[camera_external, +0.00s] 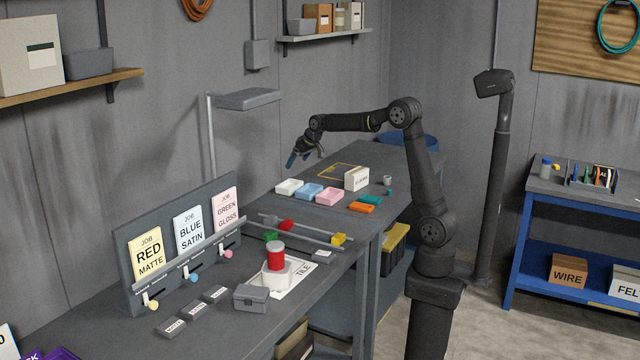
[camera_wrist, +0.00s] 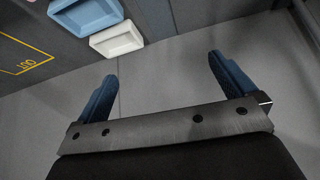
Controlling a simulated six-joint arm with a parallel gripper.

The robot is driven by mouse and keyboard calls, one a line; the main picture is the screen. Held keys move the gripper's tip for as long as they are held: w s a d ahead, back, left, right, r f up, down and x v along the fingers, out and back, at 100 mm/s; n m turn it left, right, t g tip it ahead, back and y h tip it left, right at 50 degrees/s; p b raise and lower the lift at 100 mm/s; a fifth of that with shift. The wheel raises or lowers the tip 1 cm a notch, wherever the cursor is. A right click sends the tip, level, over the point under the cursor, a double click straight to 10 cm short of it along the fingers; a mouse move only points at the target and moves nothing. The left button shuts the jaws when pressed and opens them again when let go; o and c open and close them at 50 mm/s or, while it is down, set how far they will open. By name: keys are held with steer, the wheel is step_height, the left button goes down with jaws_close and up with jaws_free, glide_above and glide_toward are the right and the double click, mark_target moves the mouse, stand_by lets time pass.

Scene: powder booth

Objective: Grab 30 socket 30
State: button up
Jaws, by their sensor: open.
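My gripper (camera_external: 305,153) is open and empty in the external view, raised above the far part of the workbench near the wall. In the wrist view its two blue fingers (camera_wrist: 162,70) are spread wide with only bare grey surface between them. I cannot make out anything marked "socket 30" in either view. A white tray (camera_external: 288,187), a blue tray (camera_external: 309,191) and a pink tray (camera_external: 329,197) stand in a row below the gripper. The white tray (camera_wrist: 117,39) and blue tray (camera_wrist: 85,13) also show at the top of the wrist view, apart from the fingers.
A cream box (camera_external: 356,179) and orange pieces (camera_external: 362,208) lie near the trays. A yellow outline (camera_wrist: 28,64) marks the bench. A lamp (camera_external: 247,99) stands behind.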

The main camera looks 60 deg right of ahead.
stand_by(0.3)
steer(key=c, duration=0.8)
steer(key=shift+d, duration=0.1)
steer(key=shift+c, duration=0.2)
steer(key=m+g+h, duration=0.4)
steer(key=m+g, duration=0.1)
steer(key=m, duration=0.9)
glide_toward(388, 177)
steer(key=x, duration=0.5)
steer(key=shift+s+d+r, duration=0.1)
steer(key=shift+s+d, duration=0.05)
steer(key=shift+d, duration=0.2)
steer(key=shift+w+a+x, duration=0.15)
steer(key=shift+x, duration=1.2)
steer(key=shift+w+a+x, duration=0.1)
steer(key=shift+a+x, duration=0.1)
steer(key=shift+x, duration=1.15)
